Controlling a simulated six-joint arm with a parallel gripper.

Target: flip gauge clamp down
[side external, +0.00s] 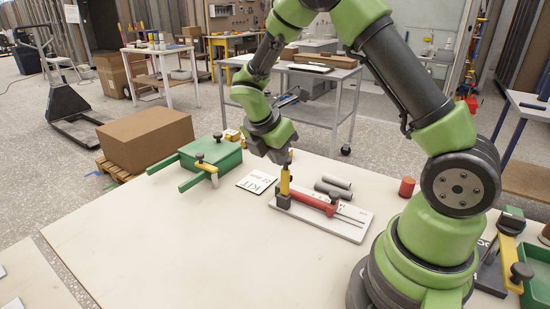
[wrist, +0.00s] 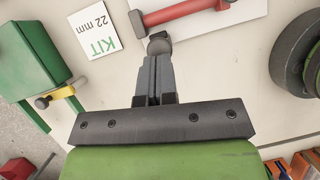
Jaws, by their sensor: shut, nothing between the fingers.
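A grey plate (side external: 352,232) carries a red bar gauge (side external: 310,198) lying along it. At the plate's left end a yellow clamp lever (side external: 284,181) with a dark knob stands upright. My gripper (side external: 282,156) is shut and empty, just above or beside the lever's top; I cannot tell if they touch. In the wrist view my closed fingers (wrist: 157,75) point at the dark knob (wrist: 159,44), with the red bar (wrist: 180,10) beyond it. The yellow lever is mostly hidden in the wrist view.
A white KIT card (side external: 256,183) lies left of the plate. A green box (side external: 210,157) with its own yellow clamp (side external: 207,168) stands farther left. The front left table is clear.

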